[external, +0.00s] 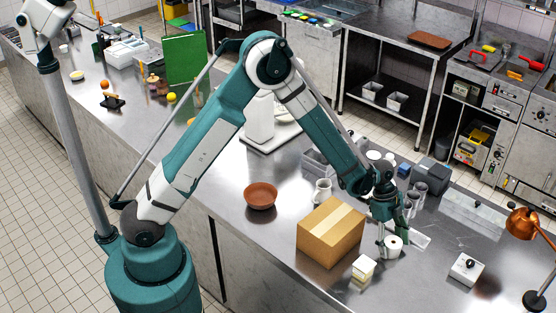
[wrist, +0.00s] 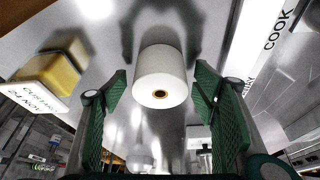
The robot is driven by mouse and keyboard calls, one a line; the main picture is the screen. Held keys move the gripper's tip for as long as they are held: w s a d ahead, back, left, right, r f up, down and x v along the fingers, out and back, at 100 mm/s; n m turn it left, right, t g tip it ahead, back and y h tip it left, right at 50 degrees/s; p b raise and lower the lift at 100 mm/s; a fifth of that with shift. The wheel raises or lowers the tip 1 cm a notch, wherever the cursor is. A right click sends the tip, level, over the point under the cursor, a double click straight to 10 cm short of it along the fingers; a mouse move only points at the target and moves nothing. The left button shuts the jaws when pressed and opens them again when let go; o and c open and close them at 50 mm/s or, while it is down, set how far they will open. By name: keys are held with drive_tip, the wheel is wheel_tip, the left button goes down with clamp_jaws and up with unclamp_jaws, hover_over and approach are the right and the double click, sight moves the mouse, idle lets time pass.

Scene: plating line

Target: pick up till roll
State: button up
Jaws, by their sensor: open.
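The till roll (external: 393,246) is a small white cylinder on the steel counter, below the end of my arm. In the wrist view the white till roll (wrist: 160,68) shows its end with a brown-ringed dark core hole. My gripper (external: 393,240) is down at the roll. In the wrist view the green ribbed fingers of my gripper (wrist: 161,86) are spread wide, one on each side of the roll, with gaps on both sides. The roll is not clamped. How deep it sits between the fingers is hard to tell.
A cardboard box (external: 331,232) stands just left of the roll. A small labelled yellow tub (external: 363,270) is in front, also in the wrist view (wrist: 48,72). A white printed strip (wrist: 258,45) lies right of the roll. A white mug (external: 322,191) and brown bowl (external: 261,196) stand farther left.

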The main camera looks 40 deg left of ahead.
sight(394, 242)
drive_tip(key=shift+c, duration=0.4)
drive_tip(key=c, duration=0.9)
drive_tip(key=shift+r, duration=0.2)
drive_tip(key=shift+c, duration=0.2)
drive_tip(key=shift+r+b, duration=0.45)
drive_tip(key=shift+r, duration=4.4)
